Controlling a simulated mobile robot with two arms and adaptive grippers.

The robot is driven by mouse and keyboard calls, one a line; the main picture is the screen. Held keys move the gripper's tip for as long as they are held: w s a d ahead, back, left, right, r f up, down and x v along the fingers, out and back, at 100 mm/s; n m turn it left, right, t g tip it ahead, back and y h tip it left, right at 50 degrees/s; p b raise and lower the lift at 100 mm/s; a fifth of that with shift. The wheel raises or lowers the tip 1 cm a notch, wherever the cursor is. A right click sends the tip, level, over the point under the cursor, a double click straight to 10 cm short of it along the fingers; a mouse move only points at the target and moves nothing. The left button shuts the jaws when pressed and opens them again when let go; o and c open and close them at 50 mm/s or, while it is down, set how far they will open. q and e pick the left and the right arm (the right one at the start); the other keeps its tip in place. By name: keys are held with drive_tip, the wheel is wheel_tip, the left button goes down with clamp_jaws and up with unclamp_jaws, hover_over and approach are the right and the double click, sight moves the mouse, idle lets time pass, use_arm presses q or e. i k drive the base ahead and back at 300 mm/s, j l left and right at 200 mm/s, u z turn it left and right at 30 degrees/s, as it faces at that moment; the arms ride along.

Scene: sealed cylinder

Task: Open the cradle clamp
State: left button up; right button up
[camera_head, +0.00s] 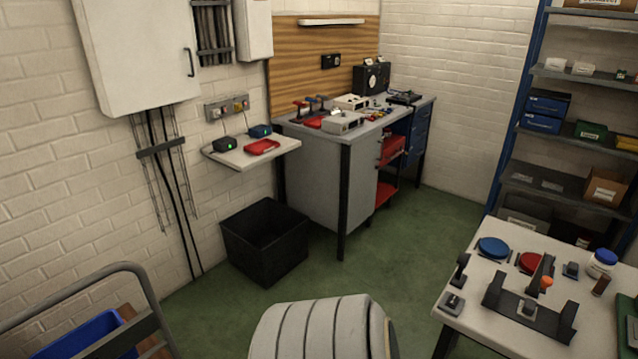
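A black cradle (508,301) with raised ends stands on the light-topped table at the lower right. A dark upright lever-like part with an orange tip (546,282) rises at its back edge and looks like the clamp. It is too small to tell whether the clamp is open or shut. I see no cylinder lying in the cradle. Neither of my grippers is in view.
The table (599,312) also holds a blue disc (492,248), a red disc (529,263), a blue-lidded jar (601,263) and small dark fixtures. Shelving (560,180) stands behind it. A black bin (264,242) sits by the workbench (318,181). Green floor (420,230) is clear between.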

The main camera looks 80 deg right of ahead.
sight(545, 281)
drive_tip(key=z, duration=4.1)
